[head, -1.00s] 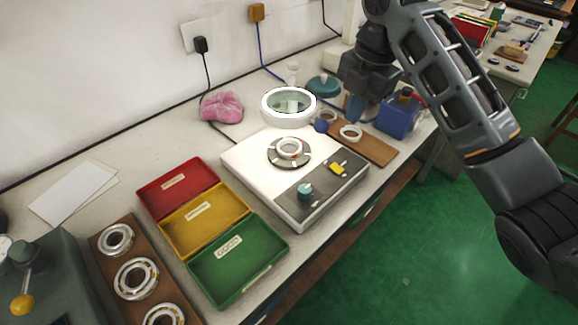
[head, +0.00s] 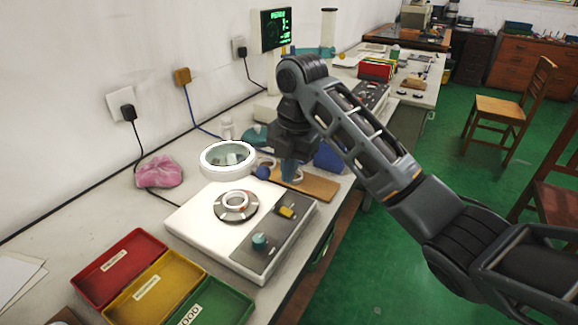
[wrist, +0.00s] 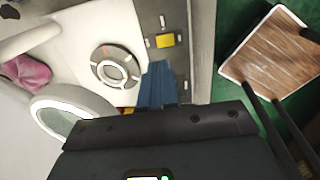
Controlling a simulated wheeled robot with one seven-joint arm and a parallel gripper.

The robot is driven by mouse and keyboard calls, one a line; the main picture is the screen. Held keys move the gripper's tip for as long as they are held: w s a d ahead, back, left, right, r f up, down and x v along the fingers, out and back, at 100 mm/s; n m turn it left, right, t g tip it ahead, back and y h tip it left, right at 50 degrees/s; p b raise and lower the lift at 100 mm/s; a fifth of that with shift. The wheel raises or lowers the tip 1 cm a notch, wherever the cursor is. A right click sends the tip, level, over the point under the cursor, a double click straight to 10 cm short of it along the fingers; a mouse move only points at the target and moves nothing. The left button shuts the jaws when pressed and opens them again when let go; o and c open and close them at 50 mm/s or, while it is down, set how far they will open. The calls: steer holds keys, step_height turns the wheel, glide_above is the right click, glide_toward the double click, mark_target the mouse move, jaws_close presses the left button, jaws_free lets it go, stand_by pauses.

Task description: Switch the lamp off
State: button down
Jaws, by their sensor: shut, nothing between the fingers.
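The ring-shaped magnifier lamp (head: 228,158) stands at the back of a white box (head: 190,218); its white rim looks bright. It also shows in the wrist view (wrist: 48,122), partly hidden by my gripper body. The box's grey panel carries a yellow switch (head: 286,212) and a teal knob (head: 260,241); the yellow switch also shows in the wrist view (wrist: 165,41). A bearing ring (head: 235,201) lies on a round dial on the box. My gripper (head: 290,172) is shut and empty, above the bench beyond the box. Its blue fingers (wrist: 157,85) show in the wrist view.
Red (head: 118,262), yellow (head: 155,290) and green (head: 212,305) trays stand left of and in front of the box. A pink cloth (head: 158,172) lies behind it. A brown board (head: 315,187) and a blue object (head: 328,158) lie near my gripper.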

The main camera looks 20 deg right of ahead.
mark_target(284, 209)
steer(key=f, duration=0.6)
steer(key=w+f+p, duration=0.1)
steer(key=f, duration=0.2)
steer(key=shift+a+f, duration=0.25)
steer(key=shift+a, duration=0.05)
